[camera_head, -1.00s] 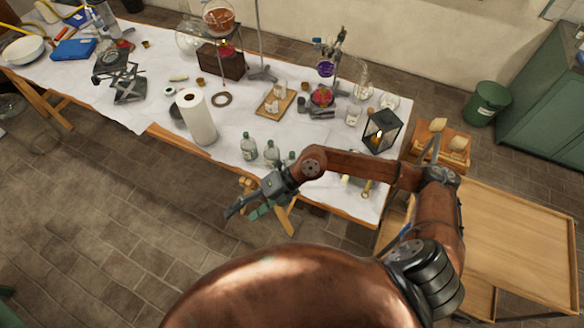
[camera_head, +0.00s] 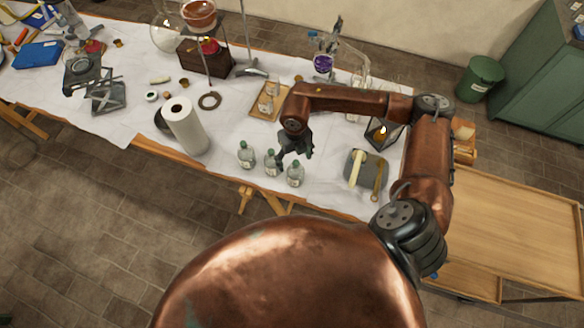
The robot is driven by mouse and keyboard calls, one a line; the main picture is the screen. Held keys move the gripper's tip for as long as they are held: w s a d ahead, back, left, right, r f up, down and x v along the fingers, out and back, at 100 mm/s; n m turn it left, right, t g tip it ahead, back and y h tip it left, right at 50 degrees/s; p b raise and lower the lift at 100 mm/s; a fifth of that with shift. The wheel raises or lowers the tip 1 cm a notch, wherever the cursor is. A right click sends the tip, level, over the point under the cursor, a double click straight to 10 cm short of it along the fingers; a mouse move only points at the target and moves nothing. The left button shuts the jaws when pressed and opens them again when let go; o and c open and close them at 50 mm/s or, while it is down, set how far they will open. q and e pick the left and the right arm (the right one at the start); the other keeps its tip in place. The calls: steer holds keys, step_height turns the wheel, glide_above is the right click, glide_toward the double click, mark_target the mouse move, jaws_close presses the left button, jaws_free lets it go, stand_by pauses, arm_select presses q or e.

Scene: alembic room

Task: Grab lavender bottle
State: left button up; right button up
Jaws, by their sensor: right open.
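Three small greenish bottles with dark caps and pale labels stand upright near the front edge of the table: a left bottle (camera_head: 246,157), a middle bottle (camera_head: 271,163) and a right bottle (camera_head: 295,175). The labels are too small to read, so I cannot tell which one is lavender. My right gripper (camera_head: 294,160) is open and points down close behind the middle and right bottles. It holds nothing that I can see, and I cannot tell whether it touches a bottle. My left gripper is out of view.
A paper towel roll (camera_head: 185,126) stands left of the bottles. A grey board (camera_head: 354,184) with a pale rod lies to their right. A lantern (camera_head: 378,137) and a wooden tray (camera_head: 258,113) with glassware stand farther back. The cloth between roll and bottles is clear.

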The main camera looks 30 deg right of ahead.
mark_target(296, 170)
steer(key=f, duration=0.3)
steer(key=shift+s+d+f, duration=0.1)
steer(key=shift+s+d, duration=0.05)
steer(key=shift+s, duration=0.25)
step_height(296, 170, down, 3)
steer(key=shift+f+p, duration=0.15)
steer(key=shift+p, duration=0.2)
steer(key=c, duration=1.2)
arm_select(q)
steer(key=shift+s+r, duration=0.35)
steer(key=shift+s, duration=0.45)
arm_select(e)
steer(key=c, duration=0.4)
